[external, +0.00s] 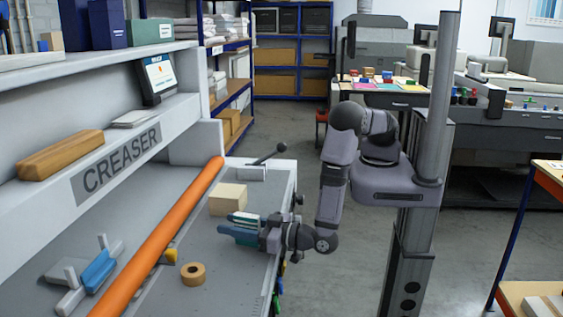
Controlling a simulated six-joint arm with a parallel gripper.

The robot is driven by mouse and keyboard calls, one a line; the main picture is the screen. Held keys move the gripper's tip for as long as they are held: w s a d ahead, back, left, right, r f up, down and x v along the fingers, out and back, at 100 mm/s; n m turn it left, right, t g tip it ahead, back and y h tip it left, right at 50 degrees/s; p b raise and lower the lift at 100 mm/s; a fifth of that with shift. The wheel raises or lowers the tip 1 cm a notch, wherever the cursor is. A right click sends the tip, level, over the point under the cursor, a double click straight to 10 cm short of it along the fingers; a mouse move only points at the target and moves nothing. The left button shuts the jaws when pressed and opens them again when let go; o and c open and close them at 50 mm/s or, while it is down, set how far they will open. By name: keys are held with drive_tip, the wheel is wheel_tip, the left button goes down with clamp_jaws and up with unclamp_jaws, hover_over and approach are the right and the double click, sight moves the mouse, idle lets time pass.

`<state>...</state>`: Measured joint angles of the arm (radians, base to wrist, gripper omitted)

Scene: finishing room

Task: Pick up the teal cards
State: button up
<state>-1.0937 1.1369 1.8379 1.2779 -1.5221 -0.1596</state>
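The teal cards (240,236) show as a small flat stack at the right part of the grey creaser bed, in front of a cream block. My gripper (258,229) reaches in from the right, low over the bed, with its fingers right at the cards' right end. A pale strip with a green edge shows just above the teal stack. The picture is too small to tell whether the fingers are closed on the cards or only beside them, or whether the cards touch the bed.
A cream block (228,199) stands close behind the cards. A tan tape roll (193,273) lies to the front left. A long orange roller (165,233) crosses the bed. A lever (269,154) rises at the back. Grey bed between roller and cards is mostly clear.

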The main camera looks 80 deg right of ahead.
clamp_jaws()
drive_tip(key=shift+r, duration=0.15)
wheel_tip(320, 180, up, 10)
drive_tip(key=b, duration=0.2)
idle(0.7)
